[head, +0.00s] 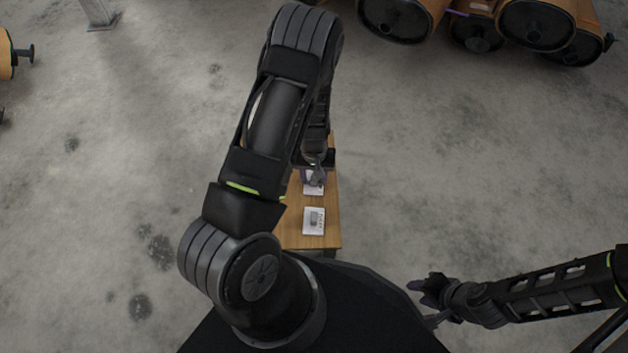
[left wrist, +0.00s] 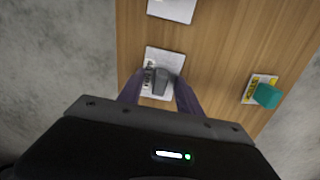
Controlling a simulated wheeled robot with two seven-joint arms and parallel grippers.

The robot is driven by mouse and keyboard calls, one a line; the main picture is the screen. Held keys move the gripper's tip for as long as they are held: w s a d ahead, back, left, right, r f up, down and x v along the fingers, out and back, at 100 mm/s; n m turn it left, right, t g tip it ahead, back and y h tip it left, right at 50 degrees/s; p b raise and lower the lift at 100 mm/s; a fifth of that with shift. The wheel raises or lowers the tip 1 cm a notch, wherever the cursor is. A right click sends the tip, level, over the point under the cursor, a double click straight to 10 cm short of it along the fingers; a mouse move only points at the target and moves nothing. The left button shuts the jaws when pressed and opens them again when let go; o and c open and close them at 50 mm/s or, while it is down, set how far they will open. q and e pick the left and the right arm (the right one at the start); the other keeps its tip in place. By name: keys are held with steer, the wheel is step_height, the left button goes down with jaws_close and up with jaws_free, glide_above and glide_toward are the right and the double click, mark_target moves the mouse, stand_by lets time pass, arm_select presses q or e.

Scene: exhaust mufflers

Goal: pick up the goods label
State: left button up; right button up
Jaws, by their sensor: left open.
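My left gripper (head: 314,181) reaches down over a wooden table. In the left wrist view its open fingers (left wrist: 160,88) stand on either side of a grey block-like piece (left wrist: 161,80) on a white printed label (left wrist: 151,53). I cannot tell whether the fingers touch it. In the head view the white label (head: 313,190) under this gripper is partly covered. Another white label (head: 313,229) with a grey piece lies on the table, nearer to me. My right gripper (head: 432,302) is off to the right, away from the table, with its fingers apart.
The narrow wooden table (head: 331,215) is partly hidden by my left arm. A teal block (left wrist: 267,95) on a small yellow-and-white label lies to the right in the left wrist view, and a plain white card (left wrist: 172,9) lies at the top. Mufflers (head: 537,24) rest at the back right.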

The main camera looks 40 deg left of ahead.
arm_select(q)
steer(key=shift+c, duration=0.5)
jaws_close()
steer(key=shift+r, duration=0.1)
step_height(320, 180, up, 10)
steer(key=p, duration=0.3)
steer(key=shift+p, duration=0.4)
stand_by(0.4)
